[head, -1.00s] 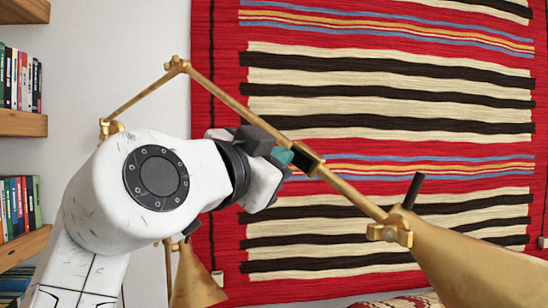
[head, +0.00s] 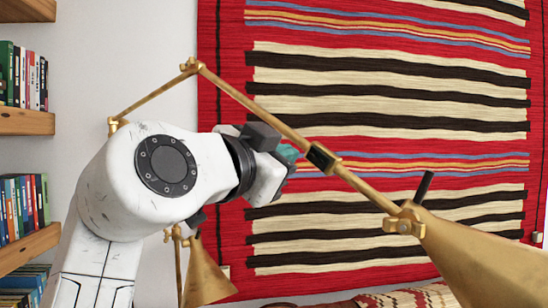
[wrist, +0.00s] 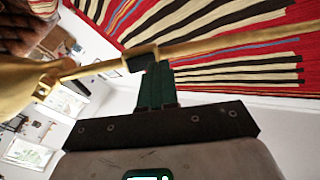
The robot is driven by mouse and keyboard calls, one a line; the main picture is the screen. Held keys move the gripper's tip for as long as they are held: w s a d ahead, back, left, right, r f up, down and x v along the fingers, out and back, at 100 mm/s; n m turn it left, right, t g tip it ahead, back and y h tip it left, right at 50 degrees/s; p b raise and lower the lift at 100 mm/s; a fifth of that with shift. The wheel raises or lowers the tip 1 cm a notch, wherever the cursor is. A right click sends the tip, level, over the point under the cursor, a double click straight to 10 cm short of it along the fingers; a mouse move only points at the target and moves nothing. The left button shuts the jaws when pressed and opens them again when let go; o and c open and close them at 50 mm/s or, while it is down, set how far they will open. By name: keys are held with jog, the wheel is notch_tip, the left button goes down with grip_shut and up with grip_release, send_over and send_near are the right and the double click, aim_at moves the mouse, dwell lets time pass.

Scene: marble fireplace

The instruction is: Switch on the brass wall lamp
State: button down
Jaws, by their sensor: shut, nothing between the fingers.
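The brass wall lamp has a long slanting arm (head: 260,107) and a large cone shade (head: 485,262) at lower right in the head view. A black block (head: 321,157) sits around the arm's middle; it also shows in the wrist view (wrist: 140,61). A dark rod (head: 424,187) stands up from the shade's top. My gripper (head: 289,153) is shut and empty, left of the black block, with a small gap in the head view. In the wrist view its green fingers (wrist: 156,80) end right beside the block; contact cannot be told.
A striped red rug (head: 400,110) hangs on the wall behind. Bookshelves (head: 25,122) stand at the left. A second brass shade (head: 207,272) hangs below my arm. A patterned cushion-like thing (head: 400,298) shows at the bottom.

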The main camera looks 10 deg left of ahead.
jog(key=a+b+v, duration=0.1)
jog(key=b+v, duration=0.1)
jog(key=v, duration=0.8)
jog(key=shift+w+a+r, duration=0.25)
jog(key=shift+a+r, duration=0.15)
jog(key=shift+r, duration=0.1)
